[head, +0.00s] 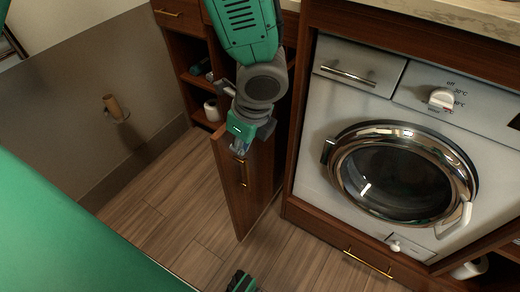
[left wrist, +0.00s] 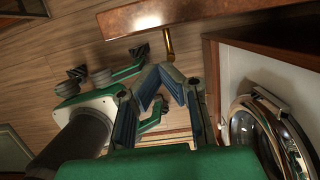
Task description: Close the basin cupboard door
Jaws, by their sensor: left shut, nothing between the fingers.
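The basin cupboard door (head: 257,195) is brown wood and stands swung open, jutting out over the floor to the left of the washing machine. Its brass handle (head: 243,172) is on the face turned left. My left gripper (head: 239,148) is shut and empty at the door's upper edge, just above the handle; I cannot tell whether it touches. In the left wrist view the door (left wrist: 220,18) and handle (left wrist: 168,42) show beyond the shut fingertips (left wrist: 165,72). A green and black part of mine (head: 240,282) shows at the bottom; its jaw state is unclear.
The washing machine (head: 335,110) with its round chrome door (head: 400,175) stands right of the cupboard. Open shelves (head: 198,85) with a white roll (head: 212,110) are behind the arm. A paper holder (head: 115,108) is on the left wall. Wooden floor (head: 170,215) left of the door is clear.

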